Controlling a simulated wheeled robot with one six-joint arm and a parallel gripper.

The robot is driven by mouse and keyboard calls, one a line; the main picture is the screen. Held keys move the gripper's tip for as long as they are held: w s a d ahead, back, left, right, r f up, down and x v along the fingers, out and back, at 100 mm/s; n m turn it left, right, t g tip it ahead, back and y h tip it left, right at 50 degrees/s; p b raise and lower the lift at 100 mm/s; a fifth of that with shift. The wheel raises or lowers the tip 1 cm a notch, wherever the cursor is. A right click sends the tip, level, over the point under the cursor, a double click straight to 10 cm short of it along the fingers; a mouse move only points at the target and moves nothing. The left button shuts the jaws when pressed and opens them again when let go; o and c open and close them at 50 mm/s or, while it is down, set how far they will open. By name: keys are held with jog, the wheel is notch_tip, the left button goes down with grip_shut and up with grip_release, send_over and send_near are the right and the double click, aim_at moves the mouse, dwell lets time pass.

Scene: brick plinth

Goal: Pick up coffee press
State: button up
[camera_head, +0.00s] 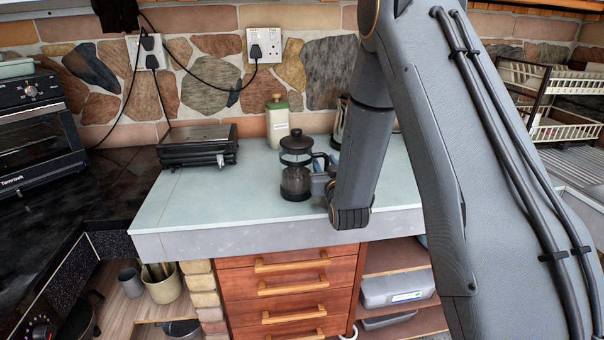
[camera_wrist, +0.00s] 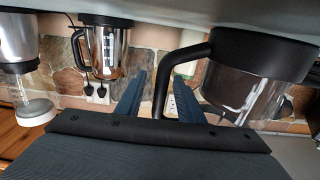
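The coffee press (camera_head: 296,181) has a black lid, a glass body and a black handle. It stands upright on the pale countertop, near its front edge. My gripper (camera_head: 320,184) is at its right side, on the handle side, partly hidden by my arm. The wrist view is upside down and shows the press (camera_wrist: 250,85) at the right. There my gripper (camera_wrist: 160,98) is open, its two blue fingers apart, with the black handle between them. A gap shows beside the handle, so it does not look clamped.
A green-lidded bottle (camera_head: 277,122) stands behind the press. A black grill (camera_head: 197,146) is to the left on the counter (camera_head: 215,200). A kettle (camera_wrist: 107,45) shows in the wrist view. A dish rack (camera_head: 550,95) is at the far right. Counter left of the press is clear.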

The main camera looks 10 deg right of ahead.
jog(key=shift+w, duration=0.5)
grip_shut()
dwell(0.9)
